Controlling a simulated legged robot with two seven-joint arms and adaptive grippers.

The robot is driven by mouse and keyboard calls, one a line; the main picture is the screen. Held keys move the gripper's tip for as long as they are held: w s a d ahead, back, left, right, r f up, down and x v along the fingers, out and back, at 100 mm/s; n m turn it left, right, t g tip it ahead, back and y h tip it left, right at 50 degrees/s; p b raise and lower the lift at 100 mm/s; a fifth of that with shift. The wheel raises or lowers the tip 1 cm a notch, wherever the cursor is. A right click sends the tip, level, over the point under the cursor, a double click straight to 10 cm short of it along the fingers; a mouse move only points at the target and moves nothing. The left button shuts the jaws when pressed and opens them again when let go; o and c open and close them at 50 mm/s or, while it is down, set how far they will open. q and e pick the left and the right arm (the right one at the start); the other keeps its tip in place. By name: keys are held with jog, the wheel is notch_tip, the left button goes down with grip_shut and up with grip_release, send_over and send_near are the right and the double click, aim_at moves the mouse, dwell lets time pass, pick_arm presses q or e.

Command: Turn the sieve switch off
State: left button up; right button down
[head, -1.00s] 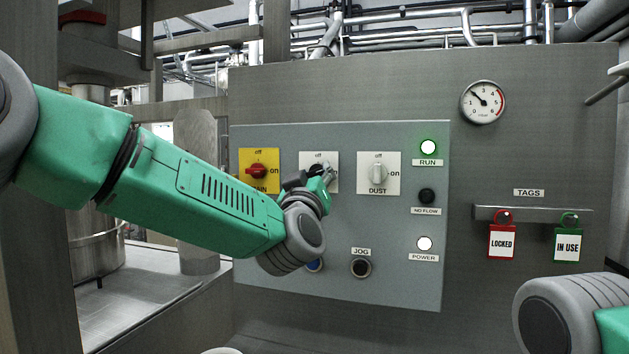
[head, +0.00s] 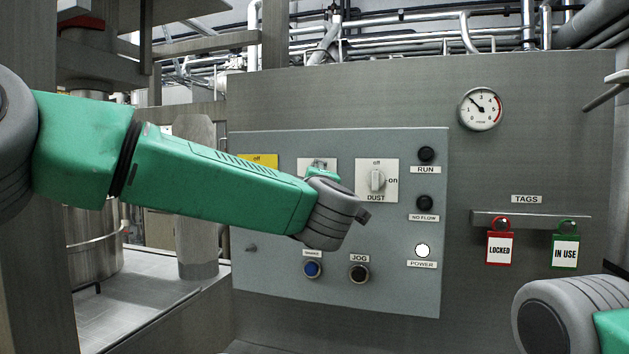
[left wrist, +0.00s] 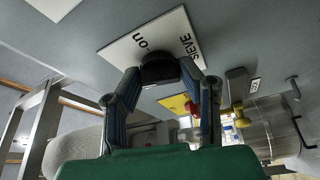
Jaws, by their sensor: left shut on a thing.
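The sieve switch has a white plate (left wrist: 122,50) marked SIEVE and "on" and a black knob (left wrist: 160,68) in the left wrist view. My left gripper (left wrist: 161,82) is shut on this knob, one finger on each side. In the head view only the top of the sieve plate (head: 309,165) shows; my left forearm and wrist hide the knob and fingers. Which way the knob points is hard to tell. The RUN lamp (head: 426,155) is dark. My right gripper is out of view; only part of my right arm shows at lower right.
The dust switch (head: 377,181) sits just right of my left wrist. The yellow main switch (head: 264,160) is mostly behind my forearm. A blue button (head: 312,269) and the JOG button (head: 358,273) lie below. The POWER lamp (head: 422,250) is lit. LOCKED (head: 499,247) and IN USE (head: 565,249) tags hang right.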

pick_arm(q)
jog(key=shift+f+n+g+p, duration=0.25)
jog(key=shift+n+g, duration=0.35)
jog(key=shift+n, duration=0.8)
jog(key=o, duration=1.1)
jog(key=shift+w, duration=0.1)
jog(key=shift+r, duration=0.1)
jog(key=shift+s+d, duration=0.15)
jog(key=shift+s, duration=1.85)
jog(key=shift+s+d, duration=0.2)
jog(key=shift+s, duration=1.75)
jog(key=shift+s+d, duration=0.15)
jog(key=shift+s, duration=1.85)
